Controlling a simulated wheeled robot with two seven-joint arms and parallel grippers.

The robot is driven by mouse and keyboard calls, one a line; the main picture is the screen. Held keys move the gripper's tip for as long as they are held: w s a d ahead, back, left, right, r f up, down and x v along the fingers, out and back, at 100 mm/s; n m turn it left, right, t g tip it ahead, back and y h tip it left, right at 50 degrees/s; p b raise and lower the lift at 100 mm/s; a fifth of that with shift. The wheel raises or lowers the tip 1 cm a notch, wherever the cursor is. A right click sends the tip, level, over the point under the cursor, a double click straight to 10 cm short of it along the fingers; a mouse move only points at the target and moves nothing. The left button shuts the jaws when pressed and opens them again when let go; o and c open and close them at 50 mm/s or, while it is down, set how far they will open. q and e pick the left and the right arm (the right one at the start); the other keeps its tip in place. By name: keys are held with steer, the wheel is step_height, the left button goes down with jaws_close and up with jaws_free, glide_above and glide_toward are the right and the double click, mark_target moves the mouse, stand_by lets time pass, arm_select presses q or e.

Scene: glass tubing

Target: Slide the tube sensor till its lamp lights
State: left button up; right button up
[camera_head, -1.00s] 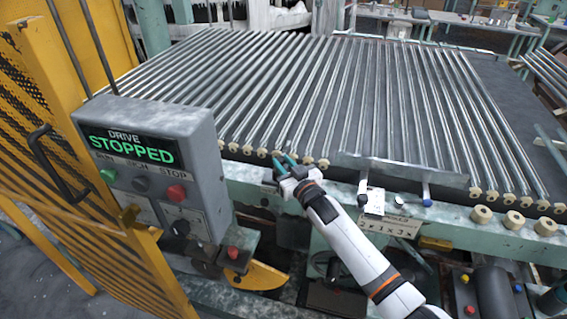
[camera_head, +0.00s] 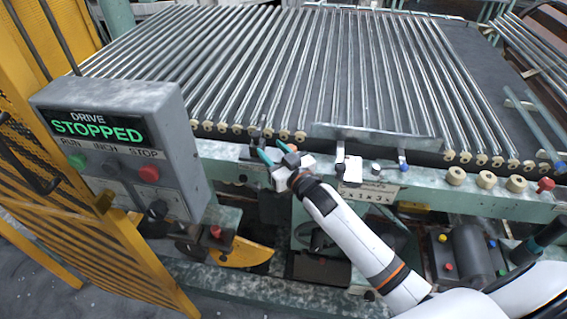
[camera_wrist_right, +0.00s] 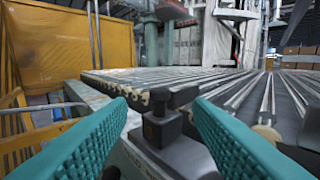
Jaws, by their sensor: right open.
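A small dark block on a wider base, which looks like the tube sensor (camera_wrist_right: 162,127), stands on the front rail between my fingers in the right wrist view. In the head view it shows only as a small dark shape (camera_head: 262,131) by the fingertips. I cannot make out a lit lamp on it. My right gripper (camera_head: 275,151) is open, its teal fingers one on each side of the block, with gaps visible in the right wrist view (camera_wrist_right: 160,108). Long shiny tubes or rollers (camera_head: 235,75) lie in a row behind the rail. My left gripper is out of view.
A grey control box (camera_head: 120,135) reading "DRIVE STOPPED" and a yellow mesh guard (camera_head: 90,240) stand on the left. A metal plate (camera_head: 375,138) and blue-knobbed clamp (camera_head: 403,166) lie right of my gripper. Beige rings (camera_head: 486,180) sit farther right on the rail.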

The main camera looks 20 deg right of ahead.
steer(key=s, duration=0.3)
steer(key=s+d, duration=0.1)
steer(key=s, duration=0.1)
steer(key=shift+s+b, duration=0.25)
steer(key=shift+b, duration=0.05)
